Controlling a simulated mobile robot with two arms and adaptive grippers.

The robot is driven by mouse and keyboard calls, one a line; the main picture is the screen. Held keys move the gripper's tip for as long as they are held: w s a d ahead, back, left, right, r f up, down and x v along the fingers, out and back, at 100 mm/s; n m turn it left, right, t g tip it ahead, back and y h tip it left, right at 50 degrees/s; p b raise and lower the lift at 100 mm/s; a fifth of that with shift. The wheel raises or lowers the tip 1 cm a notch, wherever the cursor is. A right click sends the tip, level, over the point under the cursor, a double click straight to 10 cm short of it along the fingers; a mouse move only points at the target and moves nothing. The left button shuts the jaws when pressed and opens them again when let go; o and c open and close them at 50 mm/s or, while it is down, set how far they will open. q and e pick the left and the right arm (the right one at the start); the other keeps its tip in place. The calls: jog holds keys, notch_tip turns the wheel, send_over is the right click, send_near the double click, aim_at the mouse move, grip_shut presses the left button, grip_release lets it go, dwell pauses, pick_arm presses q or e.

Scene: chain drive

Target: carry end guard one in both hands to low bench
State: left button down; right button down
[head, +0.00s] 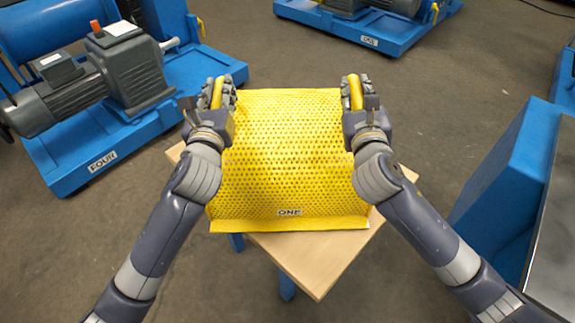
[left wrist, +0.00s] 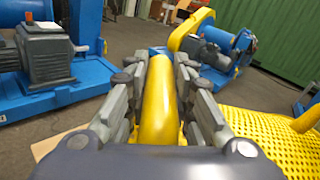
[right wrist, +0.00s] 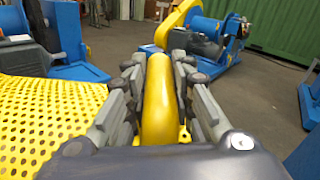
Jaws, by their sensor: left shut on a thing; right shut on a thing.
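End guard one (head: 290,150) is a yellow perforated panel with a label reading ONE near its front edge. It is in front of me in the head view, over the wooden-topped low bench (head: 312,262). I cannot tell whether it touches the bench top. My left gripper (head: 217,92) is shut on the guard's left yellow handle (left wrist: 158,105). My right gripper (head: 354,92) is shut on its right yellow handle (right wrist: 158,100). The guard's perforated sheet also shows in the left wrist view (left wrist: 275,140) and in the right wrist view (right wrist: 45,120). The guard hides most of the bench.
A blue machine base labelled FOUR (head: 75,160) with a grey motor (head: 90,85) stands at the left. Another blue base (head: 375,38) stands at the back. A blue block (head: 510,165) stands close on the right. Grey floor (head: 455,105) is clear between them.

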pick_arm(q)
jog(key=shift+a, duration=0.1)
pick_arm(e)
jog(key=shift+d, duration=0.15)
pick_arm(q)
jog(key=c, duration=1.5)
grip_release()
jog(key=shift+f, duration=0.15)
jog(key=shift+c, duration=0.2)
pick_arm(e)
jog(key=c, duration=1.5)
grip_release()
jog(key=shift+f, duration=0.15)
jog(key=shift+c, duration=0.2)
pick_arm(q)
jog(key=shift+o, duration=0.9)
jog(key=shift+s, duration=0.15)
pick_arm(e)
jog(key=shift+o, duration=0.9)
jog(key=shift+s, duration=0.15)
pick_arm(q)
jog(key=s, duration=1.2)
pick_arm(e)
jog(key=s, duration=1.2)
